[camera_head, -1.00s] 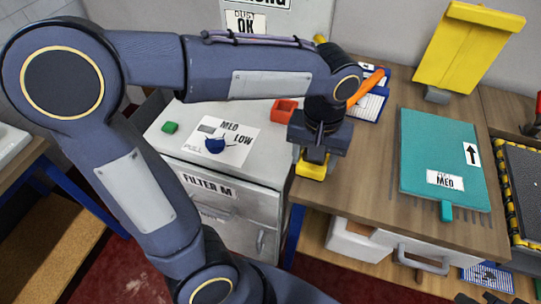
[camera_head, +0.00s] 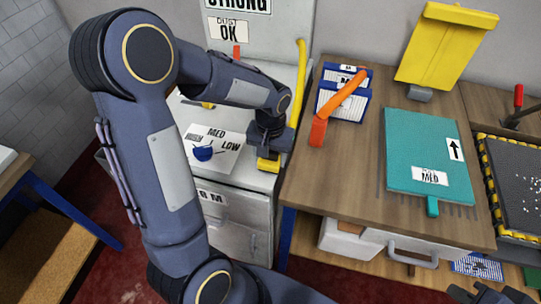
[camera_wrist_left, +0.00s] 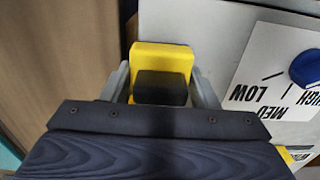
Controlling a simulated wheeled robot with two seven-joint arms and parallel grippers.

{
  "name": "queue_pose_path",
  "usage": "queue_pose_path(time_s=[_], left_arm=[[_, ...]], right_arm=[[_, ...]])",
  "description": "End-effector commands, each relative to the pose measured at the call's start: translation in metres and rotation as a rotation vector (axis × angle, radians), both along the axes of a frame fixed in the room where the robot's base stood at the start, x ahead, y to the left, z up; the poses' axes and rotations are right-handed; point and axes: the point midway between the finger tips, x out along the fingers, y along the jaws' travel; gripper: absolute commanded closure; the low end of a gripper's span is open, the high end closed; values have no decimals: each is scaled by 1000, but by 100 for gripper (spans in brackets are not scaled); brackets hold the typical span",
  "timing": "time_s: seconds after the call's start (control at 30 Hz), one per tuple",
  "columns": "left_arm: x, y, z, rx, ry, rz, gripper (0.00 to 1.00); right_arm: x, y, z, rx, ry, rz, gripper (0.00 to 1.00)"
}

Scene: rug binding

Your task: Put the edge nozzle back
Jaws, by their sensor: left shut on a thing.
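My left gripper (camera_head: 268,155) is over the right part of the grey cabinet's top, near the edge facing the wooden bench. It is shut on a yellow piece (camera_head: 268,166). In the left wrist view the yellow piece (camera_wrist_left: 162,55) sits between the two grey fingers, with a dark block on it. It looks like the edge nozzle, but its far end is hidden. I cannot tell whether it touches the cabinet top. A dark part of my right gripper (camera_head: 490,293) shows at the bottom right edge; its fingers are unclear.
A dial card (camera_head: 213,148) with a blue knob lies left of the gripper. A yellow tube (camera_head: 300,75) stands behind it. An orange tool (camera_head: 340,107) leans by a blue-edged box (camera_head: 326,100) on the bench. A teal pad (camera_head: 425,145) lies further right.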

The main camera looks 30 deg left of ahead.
Motion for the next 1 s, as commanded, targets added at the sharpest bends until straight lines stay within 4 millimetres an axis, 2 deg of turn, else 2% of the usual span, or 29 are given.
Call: queue_pose_path(time_s=[0.4, 0.43, 0.6, 0.87, 1.0], left_arm=[[0, 0, -8, -1, -2, 1, 67], [0, 0, -8, -1, -2, 1, 44], [0, 0, -6, -1, -1, 1, 24], [0, 0, -5, -1, -1, 1, 24], [1, 0, 4, 0, -4, 1, 24]], right_arm=[[0, 0, -4, 0, 0, 0, 100], [0, 0, -4, 0, 0, 0, 100], [0, 0, -3, 0, 0, 0, 100], [0, 0, -2, 0, 0, 0, 100], [0, 0, 1, 0, 0, 0, 100]])
